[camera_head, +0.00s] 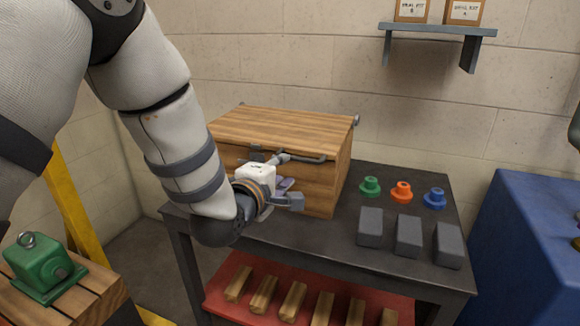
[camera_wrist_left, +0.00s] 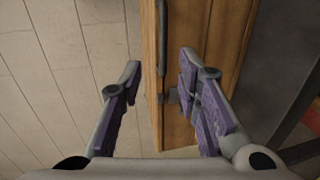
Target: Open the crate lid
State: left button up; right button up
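The wooden crate (camera_head: 318,185) stands on a dark table, and its plank lid (camera_head: 285,128) lies flat and closed on top. A dark bar handle (camera_head: 312,160) runs along the upper front edge; it also shows in the left wrist view (camera_wrist_left: 162,40). A dark latch (camera_head: 257,153) sits left of it, partly hidden by my gripper. My left gripper (camera_head: 288,192) is in front of the crate's front face, below the handle. In the left wrist view its purple-padded fingers (camera_wrist_left: 160,68) are spread, with the crate's edge between them and nothing gripped. My right gripper is not seen.
Green, orange and blue flanged parts (camera_head: 401,192) and grey blocks (camera_head: 408,236) stand right of the crate. A red lower shelf (camera_head: 222,300) holds wooden blocks. A wall shelf (camera_head: 437,30) hangs above right.

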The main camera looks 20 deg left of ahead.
aim_at(299, 159)
pick_arm(q)
jog(key=w+f, duration=0.1)
jog(key=w, duration=0.3)
jog(key=w+f+b, duration=0.1)
jog(key=w, duration=0.2)
jog(key=w+f+b, duration=0.1)
jog(key=w, duration=0.3)
jog(key=shift+w+d, duration=0.3)
jog(key=shift+r, duration=0.1)
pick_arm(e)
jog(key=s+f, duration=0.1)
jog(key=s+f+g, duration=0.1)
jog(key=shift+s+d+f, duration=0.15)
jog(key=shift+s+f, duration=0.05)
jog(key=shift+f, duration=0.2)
pick_arm(q)
grip_shut()
